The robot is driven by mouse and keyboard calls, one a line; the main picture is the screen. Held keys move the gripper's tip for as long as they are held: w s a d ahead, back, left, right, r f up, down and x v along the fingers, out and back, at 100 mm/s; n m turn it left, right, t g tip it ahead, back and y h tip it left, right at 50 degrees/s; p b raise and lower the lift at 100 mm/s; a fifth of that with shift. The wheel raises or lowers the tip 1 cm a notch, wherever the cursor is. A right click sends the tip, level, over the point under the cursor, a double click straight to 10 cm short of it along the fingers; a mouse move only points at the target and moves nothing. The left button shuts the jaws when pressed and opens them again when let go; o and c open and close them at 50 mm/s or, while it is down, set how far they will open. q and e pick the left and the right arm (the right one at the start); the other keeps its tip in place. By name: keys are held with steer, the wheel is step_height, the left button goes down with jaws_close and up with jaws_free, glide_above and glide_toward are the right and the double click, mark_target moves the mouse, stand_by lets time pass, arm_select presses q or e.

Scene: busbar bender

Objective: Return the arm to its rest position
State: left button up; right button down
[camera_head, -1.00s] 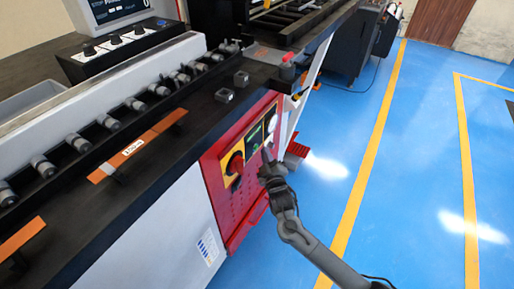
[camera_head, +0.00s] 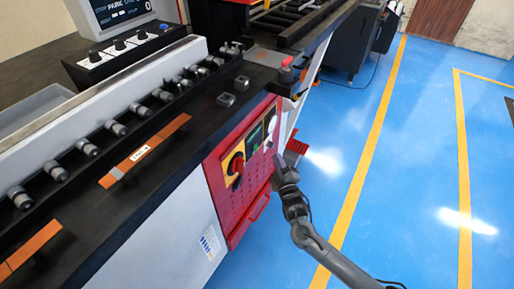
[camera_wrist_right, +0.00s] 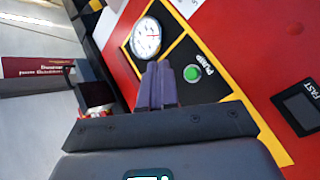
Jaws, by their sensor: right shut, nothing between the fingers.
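My right gripper (camera_head: 279,163) is in front of the red control panel (camera_head: 222,182) on the machine's front, near the panel's right side. In the right wrist view the right gripper (camera_wrist_right: 157,68) has its fingers together with nothing between them. Past the fingertips that view shows a round gauge (camera_wrist_right: 146,37) and a green button (camera_wrist_right: 191,73) marked PUMP. The fingers look apart from the panel, though the exact gap is hard to judge. My left gripper is in neither view.
The panel carries a red rotary knob (camera_head: 236,163). A red mushroom button (camera_head: 287,64) stands on the machine's top corner. An orange strip (camera_head: 145,151) lies along the dark bench top. The blue floor (camera_head: 420,150) to the right is clear.

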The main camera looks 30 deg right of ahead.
stand_by(0.5)
steer(key=s+a+r+m+g+y+p, duration=0.15)
steer(key=s+a+r+g+p, duration=0.35)
steer(key=s, duration=0.5)
steer(key=s+a+r+m+g+y+p, duration=0.15)
steer(key=s+a+g+y+p, duration=0.3)
steer(key=s, duration=0.65)
steer(key=s+a+r+g+y+p, duration=0.1)
steer(key=s+a+r+g+p, duration=0.45)
steer(key=s, duration=0.45)
step_height(320, 180, up, 37)
steer(key=a+t+p, duration=0.1)
steer(key=p, duration=3.7)
steer(key=shift+s+a+f+m+p, duration=0.15)
steer(key=shift+s+a+m+p, duration=0.15)
steer(key=shift+s+a+p, duration=0.1)
